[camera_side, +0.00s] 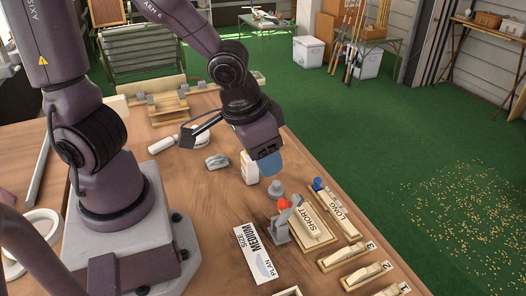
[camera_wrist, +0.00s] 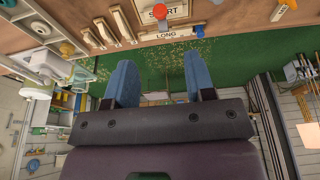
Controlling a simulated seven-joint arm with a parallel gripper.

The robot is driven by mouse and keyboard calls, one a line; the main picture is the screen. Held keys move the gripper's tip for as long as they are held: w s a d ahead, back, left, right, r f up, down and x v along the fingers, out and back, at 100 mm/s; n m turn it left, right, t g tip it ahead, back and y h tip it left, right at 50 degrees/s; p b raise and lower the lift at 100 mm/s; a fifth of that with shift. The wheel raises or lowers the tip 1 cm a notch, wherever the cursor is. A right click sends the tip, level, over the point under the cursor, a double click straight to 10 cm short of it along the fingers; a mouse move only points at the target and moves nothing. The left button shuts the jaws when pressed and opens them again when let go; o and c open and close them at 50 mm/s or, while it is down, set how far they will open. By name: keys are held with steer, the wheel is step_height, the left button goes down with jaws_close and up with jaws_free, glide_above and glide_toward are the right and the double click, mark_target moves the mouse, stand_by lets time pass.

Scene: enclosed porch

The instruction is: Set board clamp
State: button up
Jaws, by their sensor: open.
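A toggle clamp with a red tip (camera_side: 283,204) stands upright on the bench by the board marked SHORT (camera_side: 316,232). Its red tip also shows in the wrist view (camera_wrist: 151,20), over the SHORT label. A board marked LONG (camera_side: 341,213) lies beside it, with a blue knob (camera_side: 318,184) at its far end. A card (camera_side: 258,255) reads SIZE MEDIUM PLAN. My gripper (camera_side: 268,166) is above the bench, behind and left of the clamp in the side view. Its blue fingers (camera_wrist: 158,63) are apart with nothing between them in the wrist view.
Numbered wooden pieces (camera_side: 366,274) lie along the bench's right edge. A small grey knob-shaped part (camera_side: 275,188) and a grey rounded object (camera_side: 216,161) stand near my gripper. A wooden rack (camera_side: 168,108) is at the back. Bare bench (camera_side: 205,205) lies left of the clamp.

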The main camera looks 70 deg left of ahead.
stand_by(0.3)
steer(key=g, duration=0.8)
glide_toward(284, 200)
steer(key=x, duration=0.9)
steer(key=shift+s+f, duration=0.1)
steer(key=shift+f, duration=0.1)
jaws_close()
